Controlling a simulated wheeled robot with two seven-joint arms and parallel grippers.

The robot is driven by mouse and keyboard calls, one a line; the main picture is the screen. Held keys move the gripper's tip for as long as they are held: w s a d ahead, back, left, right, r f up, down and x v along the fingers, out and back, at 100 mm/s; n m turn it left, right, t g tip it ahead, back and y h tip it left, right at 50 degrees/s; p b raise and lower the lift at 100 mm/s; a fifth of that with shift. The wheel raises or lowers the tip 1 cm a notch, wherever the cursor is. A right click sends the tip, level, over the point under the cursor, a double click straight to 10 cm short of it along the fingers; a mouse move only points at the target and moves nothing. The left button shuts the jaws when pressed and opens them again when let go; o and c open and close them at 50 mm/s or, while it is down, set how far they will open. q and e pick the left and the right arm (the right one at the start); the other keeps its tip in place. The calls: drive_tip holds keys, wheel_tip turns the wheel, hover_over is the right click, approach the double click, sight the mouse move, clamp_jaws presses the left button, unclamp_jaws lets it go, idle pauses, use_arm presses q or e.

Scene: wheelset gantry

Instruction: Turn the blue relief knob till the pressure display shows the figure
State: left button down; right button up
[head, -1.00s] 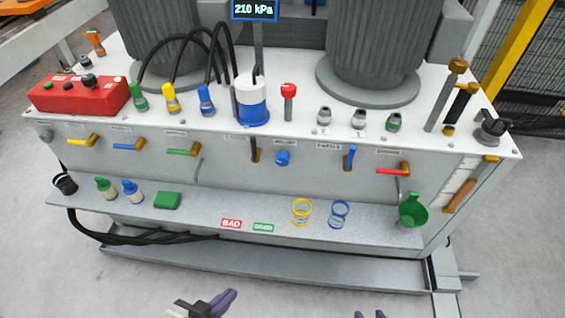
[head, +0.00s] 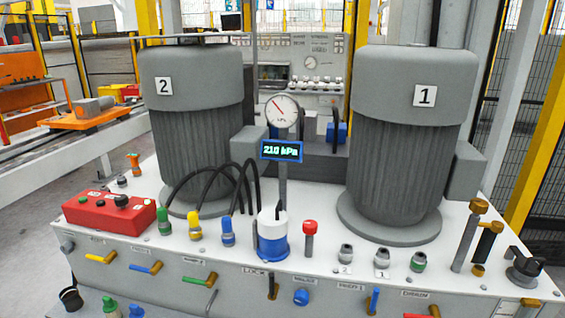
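The blue relief knob (head: 301,297) is on the front panel of the white cabinet, low and just right of the middle, under a small label. The pressure display (head: 282,151) is a small blue-framed screen on a post and reads 210 kPa. A round dial gauge (head: 283,111) with a red needle sits above it on the same post. Neither of my grippers shows in the head view now, so nothing of their state can be seen.
Two large grey motors, marked 2 (head: 194,120) and 1 (head: 412,130), stand on the cabinet top (head: 330,262). A red control box (head: 110,213) sits at left.

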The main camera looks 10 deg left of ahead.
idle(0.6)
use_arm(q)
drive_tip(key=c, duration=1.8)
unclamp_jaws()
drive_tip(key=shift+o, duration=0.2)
